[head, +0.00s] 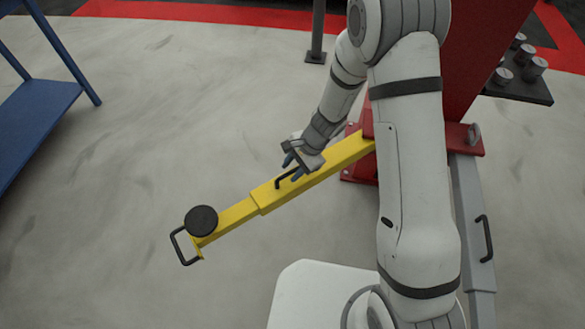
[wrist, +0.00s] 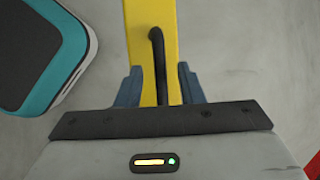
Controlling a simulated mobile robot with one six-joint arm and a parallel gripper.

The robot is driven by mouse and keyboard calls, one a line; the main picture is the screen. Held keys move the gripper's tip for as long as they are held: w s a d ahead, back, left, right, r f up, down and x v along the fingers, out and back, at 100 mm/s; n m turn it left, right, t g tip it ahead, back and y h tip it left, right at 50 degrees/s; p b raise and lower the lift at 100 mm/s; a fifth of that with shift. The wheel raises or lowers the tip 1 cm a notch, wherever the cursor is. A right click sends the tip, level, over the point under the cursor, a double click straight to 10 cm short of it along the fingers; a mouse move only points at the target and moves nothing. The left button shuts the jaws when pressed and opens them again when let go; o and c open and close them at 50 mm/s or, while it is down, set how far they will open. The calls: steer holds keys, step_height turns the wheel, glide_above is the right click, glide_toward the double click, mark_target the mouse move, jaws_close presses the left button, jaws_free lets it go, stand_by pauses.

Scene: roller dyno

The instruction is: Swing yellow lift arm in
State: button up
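The yellow lift arm (head: 235,217) reaches out from the red post (head: 462,75) toward the lower left, with a round black pad (head: 201,221) and a black end loop (head: 182,247) at its outer end. A black bar handle (head: 283,181) sits midway along it. My gripper (head: 292,170) is over this handle. In the wrist view the gripper (wrist: 159,82) is open, its two blue fingers apart on either side of the handle (wrist: 158,55), with the yellow arm (wrist: 150,15) behind. I see gaps between the fingers and the handle.
A blue table or rack (head: 35,108) stands at the left. A grey arm (head: 472,225) with a black handle lies to the right of my arm. A dark tray with several metal cylinders (head: 534,68) is at the upper right. The floor left of the yellow arm is clear.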

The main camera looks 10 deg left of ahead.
jaws_close()
stand_by(0.3)
stand_by(0.3)
